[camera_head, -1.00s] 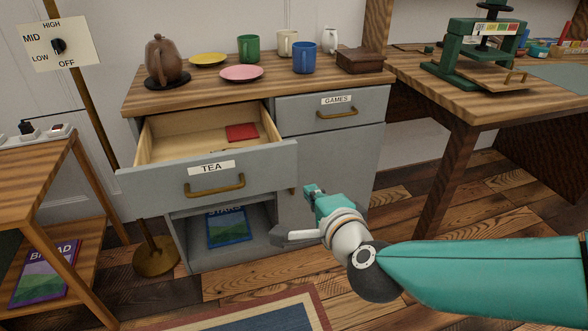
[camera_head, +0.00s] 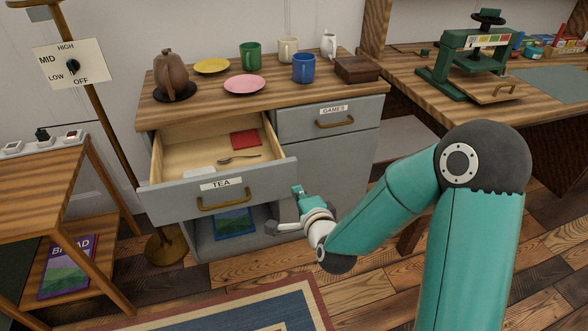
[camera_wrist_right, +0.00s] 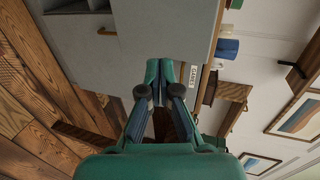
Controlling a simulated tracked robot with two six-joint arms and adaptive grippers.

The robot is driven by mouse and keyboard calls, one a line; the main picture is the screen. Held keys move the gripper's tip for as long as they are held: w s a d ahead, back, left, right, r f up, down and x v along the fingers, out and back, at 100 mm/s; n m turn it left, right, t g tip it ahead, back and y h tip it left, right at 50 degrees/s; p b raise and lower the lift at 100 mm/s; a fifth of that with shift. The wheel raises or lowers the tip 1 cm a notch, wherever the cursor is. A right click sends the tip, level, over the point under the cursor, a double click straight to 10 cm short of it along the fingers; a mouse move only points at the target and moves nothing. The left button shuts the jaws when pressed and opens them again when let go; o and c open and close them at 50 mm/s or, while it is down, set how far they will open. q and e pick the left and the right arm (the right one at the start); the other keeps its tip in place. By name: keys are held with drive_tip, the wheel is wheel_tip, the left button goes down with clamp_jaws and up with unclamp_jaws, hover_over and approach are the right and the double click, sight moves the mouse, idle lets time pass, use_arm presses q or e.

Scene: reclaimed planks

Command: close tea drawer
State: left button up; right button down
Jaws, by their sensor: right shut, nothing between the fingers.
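The tea drawer (camera_head: 218,193) is a grey drawer with a brass handle and a TEA label, pulled well out of the cabinet in the head view. Inside it are a red packet (camera_head: 245,140), a spoon-like utensil (camera_head: 239,159) and a pale item (camera_head: 199,172). My right gripper (camera_head: 298,190) is shut and empty, close to the right end of the drawer front in the picture; contact cannot be told. In the right wrist view, its shut fingers (camera_wrist_right: 158,70) point toward the grey cabinet with the GAMES label. My left gripper is out of view.
The shut games drawer (camera_head: 328,119) is right of the tea drawer. On the cabinet top (camera_head: 215,99) stand a brown teapot (camera_head: 171,74), plates, several mugs and a wooden box (camera_head: 357,68). A side table (camera_head: 40,185) stands left, a workbench (camera_head: 470,95) right.

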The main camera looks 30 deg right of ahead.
sight(291, 177)
drive_tip(key=w, duration=0.3)
drive_tip(key=shift+d+f, duration=0.1)
drive_tip(key=shift+d, duration=0.3)
drive_tip(key=shift+w+d, duration=0.2)
drive_tip(key=shift+w, duration=0.4)
drive_tip(key=shift+d, duration=0.1)
